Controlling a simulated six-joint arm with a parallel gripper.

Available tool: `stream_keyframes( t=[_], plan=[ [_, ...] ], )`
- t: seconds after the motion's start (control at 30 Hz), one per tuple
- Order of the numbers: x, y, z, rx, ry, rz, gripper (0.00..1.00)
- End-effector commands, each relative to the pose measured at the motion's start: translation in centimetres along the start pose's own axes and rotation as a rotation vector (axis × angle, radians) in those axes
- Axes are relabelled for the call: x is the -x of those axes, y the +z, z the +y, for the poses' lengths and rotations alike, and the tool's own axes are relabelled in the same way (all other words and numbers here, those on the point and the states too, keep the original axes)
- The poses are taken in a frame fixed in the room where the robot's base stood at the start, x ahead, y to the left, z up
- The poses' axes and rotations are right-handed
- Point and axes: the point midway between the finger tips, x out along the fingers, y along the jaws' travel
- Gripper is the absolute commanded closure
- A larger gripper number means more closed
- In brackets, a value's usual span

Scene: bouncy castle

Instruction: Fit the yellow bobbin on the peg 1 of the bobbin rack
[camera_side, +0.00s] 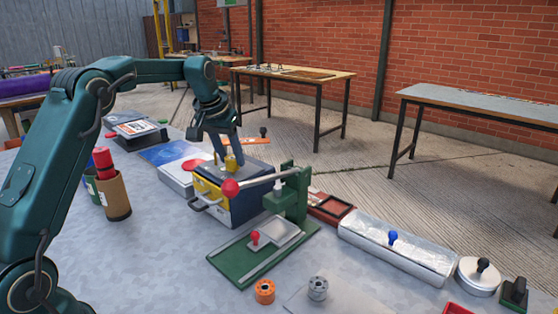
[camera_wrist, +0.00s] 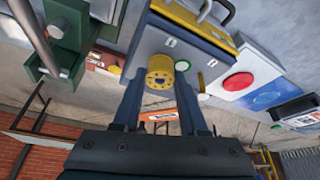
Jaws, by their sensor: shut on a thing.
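The yellow bobbin (camera_side: 233,162) is held between the fingers of my gripper (camera_side: 229,153), over the top of a dark blue box with a yellow front. In the wrist view the yellow bobbin (camera_wrist: 160,73) sits between the two fingertips (camera_wrist: 160,88), its round end with small holes towards the camera. I cannot tell whether the bobbin touches the box. An orange bobbin (camera_side: 265,290) and a grey bobbin (camera_side: 318,288) stand at the front edge of the table, beside a pale flat plate (camera_side: 345,303). I cannot clearly make out the bobbin rack or its peg 1.
The box (camera_side: 245,205) has a handle in front. A green press (camera_side: 290,195) with a red-knobbed lever (camera_side: 231,187) stands close to my gripper. A brown cup (camera_side: 116,197) stands at the left. A foil-covered block (camera_side: 398,250) lies at the right. The front left table is clear.

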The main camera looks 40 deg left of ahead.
Motion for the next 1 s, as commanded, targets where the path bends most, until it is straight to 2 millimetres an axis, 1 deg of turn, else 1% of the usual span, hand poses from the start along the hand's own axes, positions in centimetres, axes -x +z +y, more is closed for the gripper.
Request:
stream_keyframes(
  t=[0.57, 1.0],
  plan=[
    [-0.24, 0.11, 0.00, 0.000, 0.000, 0.000, 1.00],
    [-0.78, 0.34, 0.00, 0.000, 0.000, -0.001, 1.00]
  ],
)
